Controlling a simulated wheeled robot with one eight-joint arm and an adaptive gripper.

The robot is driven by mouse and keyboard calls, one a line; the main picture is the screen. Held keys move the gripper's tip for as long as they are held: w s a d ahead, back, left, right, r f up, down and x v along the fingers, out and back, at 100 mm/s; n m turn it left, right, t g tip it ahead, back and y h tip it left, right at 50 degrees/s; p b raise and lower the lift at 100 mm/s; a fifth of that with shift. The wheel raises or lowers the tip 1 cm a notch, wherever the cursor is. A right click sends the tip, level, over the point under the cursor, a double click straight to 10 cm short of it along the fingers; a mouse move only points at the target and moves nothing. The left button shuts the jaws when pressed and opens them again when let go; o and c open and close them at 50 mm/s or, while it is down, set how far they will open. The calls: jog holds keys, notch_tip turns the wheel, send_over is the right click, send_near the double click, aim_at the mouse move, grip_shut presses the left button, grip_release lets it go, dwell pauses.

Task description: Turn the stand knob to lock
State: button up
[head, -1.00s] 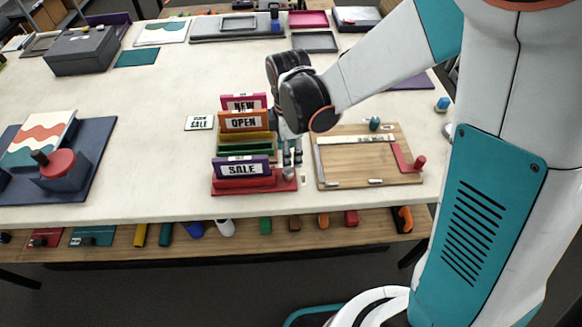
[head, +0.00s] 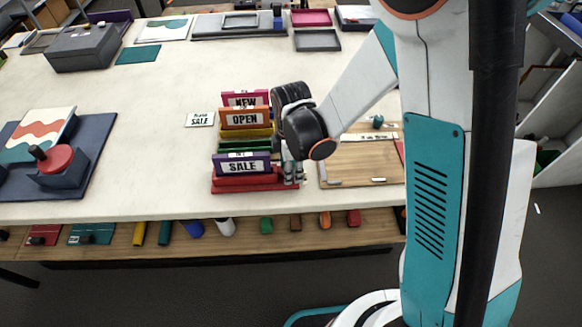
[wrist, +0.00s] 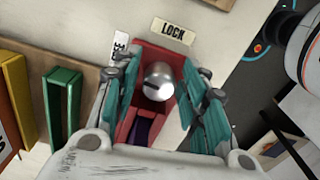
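The stand knob (wrist: 158,82) is a round silver knob with a dark slot across its face, at the end of the red stand base (wrist: 140,62) in the wrist view. A "LOCK" label (wrist: 173,32) lies on the surface just beyond it. My gripper (wrist: 158,95) is open, with one teal-padded finger on each side of the knob and a small gap visible on both sides. The knob is hard to make out there.
Green (wrist: 63,105) and yellow (wrist: 17,98) holders stand left of my gripper in the wrist view. A wooden board (head: 355,165) lies close to its right in the head view. "OPEN" (head: 245,120) and "NEW" (head: 244,99) signs stand behind.

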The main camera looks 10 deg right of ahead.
jog(key=c, duration=0.6)
jog(key=shift+o, duration=0.2)
jog(key=m+b, duration=0.2)
jog(key=m, duration=0.1)
jog(key=shift+m, duration=0.3)
jog(key=shift+s+m+b, duration=0.1)
jog(key=shift+m+b, duration=0.5)
jog(key=shift+m, duration=1.2)
jog(key=o, duration=1)
jog(key=shift+o, duration=0.2)
